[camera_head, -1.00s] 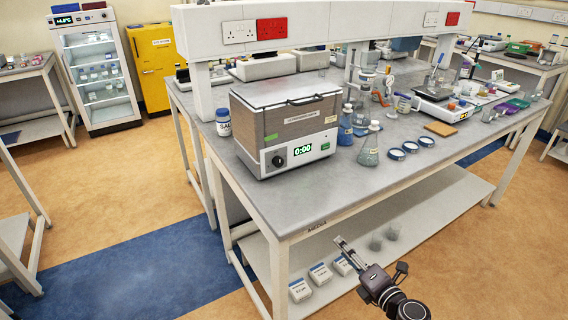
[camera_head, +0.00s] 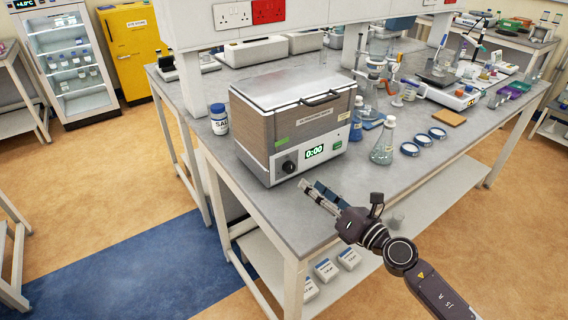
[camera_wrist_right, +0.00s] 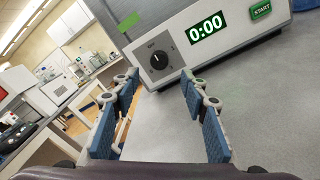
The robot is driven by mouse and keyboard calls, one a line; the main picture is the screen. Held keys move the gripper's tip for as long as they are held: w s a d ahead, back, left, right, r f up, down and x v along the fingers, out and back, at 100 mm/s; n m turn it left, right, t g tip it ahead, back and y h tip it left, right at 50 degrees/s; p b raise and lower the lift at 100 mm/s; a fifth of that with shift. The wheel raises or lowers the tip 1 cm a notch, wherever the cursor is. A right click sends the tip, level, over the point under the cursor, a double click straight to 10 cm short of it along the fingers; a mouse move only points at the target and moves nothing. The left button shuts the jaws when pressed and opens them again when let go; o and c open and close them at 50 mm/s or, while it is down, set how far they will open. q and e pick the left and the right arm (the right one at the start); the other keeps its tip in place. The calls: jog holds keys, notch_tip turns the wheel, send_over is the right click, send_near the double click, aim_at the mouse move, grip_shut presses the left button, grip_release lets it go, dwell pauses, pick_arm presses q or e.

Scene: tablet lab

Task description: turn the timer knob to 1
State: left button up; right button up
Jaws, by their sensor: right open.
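The timer knob (camera_head: 289,167) is a round black dial on the front panel of the ultrasonic bath (camera_head: 290,125), left of a green display reading 0:00. In the right wrist view the knob (camera_wrist_right: 159,60) has a white pointer mark that points roughly upward. My right gripper (camera_head: 312,189) is in front of the panel, slightly right of and nearer than the knob. In the right wrist view its blue-padded fingers (camera_wrist_right: 160,92) are open, with the knob beyond them near the middle of the gap. They do not touch it. My left gripper is out of view.
A green START button (camera_wrist_right: 261,9) sits right of the display. A flask (camera_head: 383,150) and several dishes stand right of the bath, and a salt jar (camera_head: 218,119) stands at its left. The bench top (camera_head: 250,190) before the panel is clear.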

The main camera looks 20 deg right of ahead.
aim_at(292, 169)
jog(key=shift+w+a, duration=0.2)
jog(key=shift+w, duration=0.55)
jog(key=x, duration=0.1)
jog(key=p+x, duration=0.1)
jog(key=shift+w+a+r, duration=0.2)
jog(key=shift+w+r, duration=0.1)
jog(key=x, duration=0.2)
jog(key=shift+w+a+f, duration=0.1)
jog(key=shift+w+f, duration=0.15)
jog(key=shift+w+a, duration=0.15)
jog(key=shift+w, duration=0.25)
jog(key=c, duration=0.8)
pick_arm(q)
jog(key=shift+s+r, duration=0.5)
pick_arm(e)
grip_shut()
